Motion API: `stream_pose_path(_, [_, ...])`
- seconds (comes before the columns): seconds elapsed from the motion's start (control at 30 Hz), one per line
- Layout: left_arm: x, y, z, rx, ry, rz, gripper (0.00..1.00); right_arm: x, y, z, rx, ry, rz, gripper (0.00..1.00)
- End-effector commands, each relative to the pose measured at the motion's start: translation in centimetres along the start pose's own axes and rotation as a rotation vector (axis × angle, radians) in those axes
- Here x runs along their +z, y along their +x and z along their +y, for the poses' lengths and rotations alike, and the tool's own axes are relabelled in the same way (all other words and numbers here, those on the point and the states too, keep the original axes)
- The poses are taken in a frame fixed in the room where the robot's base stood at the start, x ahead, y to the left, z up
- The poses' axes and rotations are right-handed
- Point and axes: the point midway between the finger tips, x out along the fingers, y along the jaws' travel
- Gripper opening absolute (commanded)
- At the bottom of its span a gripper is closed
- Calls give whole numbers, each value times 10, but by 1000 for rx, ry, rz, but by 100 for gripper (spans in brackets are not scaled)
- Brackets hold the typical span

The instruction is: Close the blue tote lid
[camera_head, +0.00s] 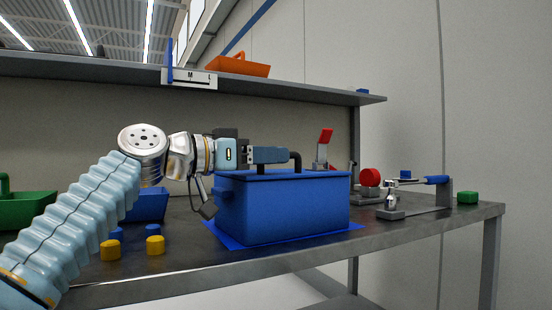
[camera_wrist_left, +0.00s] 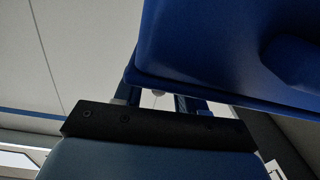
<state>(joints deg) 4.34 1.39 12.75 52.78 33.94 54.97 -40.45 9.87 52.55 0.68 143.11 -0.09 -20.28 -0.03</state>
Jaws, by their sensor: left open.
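The blue tote (camera_head: 285,212) stands on a blue mat (camera_head: 343,234) near the middle of the table. Its blue lid (camera_head: 312,174) shows edge-on and looks flat along the top rim; I cannot tell whether it is fully down. My left gripper (camera_head: 284,154) is open, reaching in from the left just above the lid. Contact cannot be told. My right gripper is not in view.
Yellow (camera_head: 110,250) and blue pieces (camera_head: 152,230) lie on the table to the left. A green carrier (camera_head: 25,208) stands at far left. Red-handled clamps (camera_head: 370,177) and a blue-handled clamp (camera_head: 437,180) stand to the right. An orange tray (camera_head: 240,66) sits on the shelf above.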

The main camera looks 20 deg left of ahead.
Motion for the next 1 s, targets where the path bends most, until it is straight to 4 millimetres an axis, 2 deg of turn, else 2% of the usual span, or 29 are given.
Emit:
stream_pose_path(0.3, [1, -78, 0, -4, 1, 1, 40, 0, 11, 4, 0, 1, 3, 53])
stream_pose_path(0.5, [0, -110, 1, -1, 1, 1, 40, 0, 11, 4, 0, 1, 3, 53])
stream_pose_path(0.67, [0, -118, 0, 0, 1, 0, 40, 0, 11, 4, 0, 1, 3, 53])
stream_pose_path(1.0, [0, -119, 0, 1, 1, 0, 40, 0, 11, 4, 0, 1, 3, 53])
